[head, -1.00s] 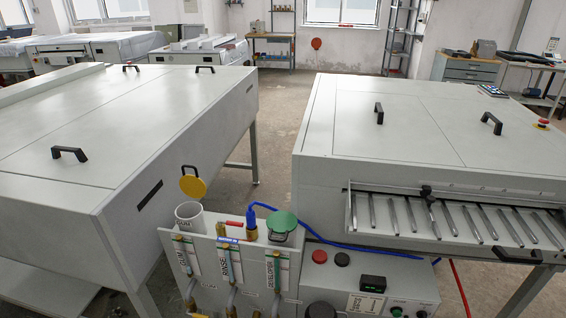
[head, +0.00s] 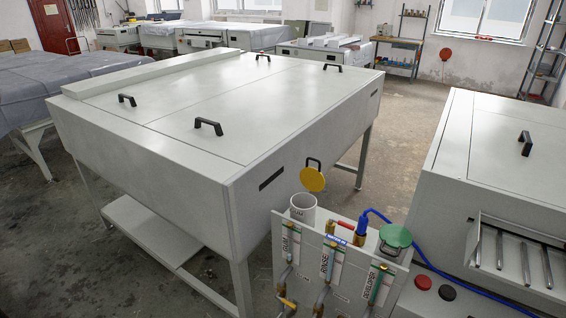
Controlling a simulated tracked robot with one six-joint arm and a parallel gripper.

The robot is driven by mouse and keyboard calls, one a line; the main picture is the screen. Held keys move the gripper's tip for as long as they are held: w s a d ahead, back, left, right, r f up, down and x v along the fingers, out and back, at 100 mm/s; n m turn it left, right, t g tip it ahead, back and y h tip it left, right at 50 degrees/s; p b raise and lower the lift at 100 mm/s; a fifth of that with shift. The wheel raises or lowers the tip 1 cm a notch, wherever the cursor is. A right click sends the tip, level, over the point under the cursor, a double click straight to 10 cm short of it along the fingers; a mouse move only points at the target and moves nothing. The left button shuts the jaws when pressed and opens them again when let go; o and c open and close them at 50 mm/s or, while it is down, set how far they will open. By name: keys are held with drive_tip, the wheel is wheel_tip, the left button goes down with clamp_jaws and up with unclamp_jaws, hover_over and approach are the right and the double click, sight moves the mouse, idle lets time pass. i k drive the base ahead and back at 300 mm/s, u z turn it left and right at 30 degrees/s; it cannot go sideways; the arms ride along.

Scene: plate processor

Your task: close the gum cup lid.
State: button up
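The gum cup (head: 303,208) is a white cylinder at the left end of the grey valve panel, above the GUM label. Its mouth is uncovered. The yellow gum cup lid (head: 312,180) with a black handle stands raised, tilted up behind and just right of the cup, apart from its rim. The green developer lid (head: 395,236) lies flat at the panel's right end. My gripper is not in view.
A large grey machine (head: 190,130) with black handles stands left behind the panel (head: 335,285). Another machine (head: 510,170) stands at right. A blue hose (head: 430,265) runs between panel and right machine. Open floor (head: 400,140) lies between the machines.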

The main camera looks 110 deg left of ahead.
sight(311, 178)
drive_tip(key=u, duration=5)
